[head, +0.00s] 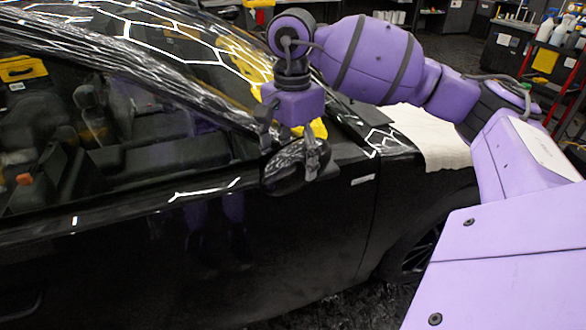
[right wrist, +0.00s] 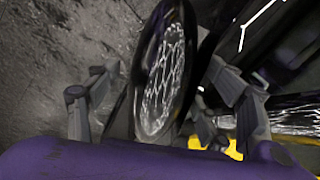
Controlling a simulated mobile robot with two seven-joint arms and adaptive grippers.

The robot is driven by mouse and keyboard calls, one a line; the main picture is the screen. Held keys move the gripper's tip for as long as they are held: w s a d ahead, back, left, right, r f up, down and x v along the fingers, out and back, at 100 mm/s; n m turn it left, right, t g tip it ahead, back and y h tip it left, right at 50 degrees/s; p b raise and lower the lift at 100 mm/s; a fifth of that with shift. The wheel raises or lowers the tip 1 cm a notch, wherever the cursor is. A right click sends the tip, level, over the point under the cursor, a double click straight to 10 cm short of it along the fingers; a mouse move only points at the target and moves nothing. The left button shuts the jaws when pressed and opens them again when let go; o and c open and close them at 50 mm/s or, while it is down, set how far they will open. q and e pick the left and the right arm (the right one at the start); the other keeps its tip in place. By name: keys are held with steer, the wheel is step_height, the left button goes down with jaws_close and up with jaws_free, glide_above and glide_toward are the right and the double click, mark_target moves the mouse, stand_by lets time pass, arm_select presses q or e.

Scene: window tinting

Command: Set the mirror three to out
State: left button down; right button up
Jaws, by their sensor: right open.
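The black side mirror (head: 283,172) is on the black car's door, near the front lower corner of the side window. In the right wrist view, its dark oval housing and patterned reflective face (right wrist: 166,82) stand between my fingers. My right gripper (head: 291,146) comes down from above in the head view, with fingers on both sides of the mirror. It is open; in the right wrist view (right wrist: 160,90) gaps show beside the mirror, and I cannot tell whether a finger touches it. The gripper hides part of the mirror's top. How far it is folded is unclear. My left gripper is out of view.
The car door (head: 200,250) and side window (head: 130,150) lie close to my gripper. A pale towel (head: 432,135) covers the fender. A red cart (head: 555,60) with bottles stands at the back right. Yellow items show behind the windshield area.

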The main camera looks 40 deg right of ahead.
steer(key=shift+f, duration=1.7)
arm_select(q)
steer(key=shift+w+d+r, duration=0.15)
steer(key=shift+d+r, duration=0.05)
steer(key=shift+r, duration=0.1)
arm_select(e)
steer(key=shift+c, duration=0.2)
